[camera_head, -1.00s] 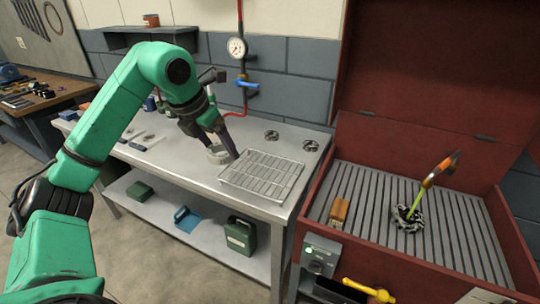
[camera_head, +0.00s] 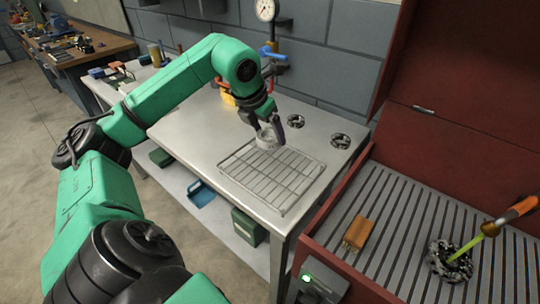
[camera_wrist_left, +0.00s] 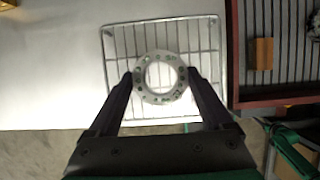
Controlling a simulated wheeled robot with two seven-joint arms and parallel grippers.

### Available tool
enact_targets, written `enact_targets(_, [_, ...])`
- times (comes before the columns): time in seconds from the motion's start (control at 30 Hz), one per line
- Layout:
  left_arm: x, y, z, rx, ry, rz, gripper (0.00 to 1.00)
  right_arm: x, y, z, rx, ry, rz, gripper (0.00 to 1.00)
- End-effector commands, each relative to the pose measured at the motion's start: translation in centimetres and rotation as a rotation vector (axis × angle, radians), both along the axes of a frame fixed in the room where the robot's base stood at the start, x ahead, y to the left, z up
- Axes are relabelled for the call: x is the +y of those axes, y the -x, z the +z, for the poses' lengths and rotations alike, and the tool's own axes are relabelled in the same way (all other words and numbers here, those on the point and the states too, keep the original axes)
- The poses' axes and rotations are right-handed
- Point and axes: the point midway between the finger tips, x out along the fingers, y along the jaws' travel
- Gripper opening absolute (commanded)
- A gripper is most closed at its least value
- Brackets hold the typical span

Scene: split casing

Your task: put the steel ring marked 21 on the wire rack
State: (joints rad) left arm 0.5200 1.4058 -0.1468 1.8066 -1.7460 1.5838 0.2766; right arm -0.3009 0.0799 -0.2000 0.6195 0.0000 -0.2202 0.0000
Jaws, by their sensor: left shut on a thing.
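My left gripper (camera_head: 267,125) is shut on a light steel ring (camera_head: 266,140), which it holds above the back edge of the wire rack (camera_head: 270,176). In the left wrist view the ring (camera_wrist_left: 161,77) sits between the two fingertips of the gripper (camera_wrist_left: 161,78), with the rack (camera_wrist_left: 206,50) behind it. Small marks show around the ring's face, but I cannot read a number. The rack lies flat and empty on the steel table. My right gripper is not in view.
Two dark toothed parts (camera_head: 296,121) (camera_head: 341,140) lie behind the rack on the table (camera_head: 190,138). To the right an open red cabinet (camera_head: 460,160) has a slatted bed with an orange block (camera_head: 357,232) and a dark toothed part (camera_head: 450,260). A gauge (camera_head: 266,10) is on the wall.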

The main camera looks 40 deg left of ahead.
Motion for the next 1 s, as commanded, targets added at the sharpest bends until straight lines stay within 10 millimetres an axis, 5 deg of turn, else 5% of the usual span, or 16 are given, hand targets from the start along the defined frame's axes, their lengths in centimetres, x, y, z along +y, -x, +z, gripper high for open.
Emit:
enact_targets(0.03, [0.0,0.1,-2.4,0.006,-0.003,0.000,0.00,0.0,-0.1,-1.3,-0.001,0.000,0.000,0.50])
enact_targets(0.1, [0.0,0.1,-4.0,0.004,-0.003,0.000,0.00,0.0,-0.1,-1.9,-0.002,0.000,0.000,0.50])
enact_targets(0.4, [0.0,0.0,-8.6,0.001,-0.002,-0.001,0.00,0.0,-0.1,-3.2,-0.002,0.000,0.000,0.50])
enact_targets(0.73, [-0.1,-0.1,-9.2,-0.003,0.001,-0.002,0.00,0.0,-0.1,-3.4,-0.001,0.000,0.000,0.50])
enact_targets(0.77, [-0.1,0.0,-9.2,0.000,0.001,-0.001,0.92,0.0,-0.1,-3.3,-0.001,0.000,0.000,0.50])
enact_targets(0.8, [-0.1,0.0,-9.1,0.000,0.001,-0.001,1.00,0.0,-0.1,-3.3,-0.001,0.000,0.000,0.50])
enact_targets(1.0, [-0.1,0.0,-9.1,0.000,0.001,0.000,1.00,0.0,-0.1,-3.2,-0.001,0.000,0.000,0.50])
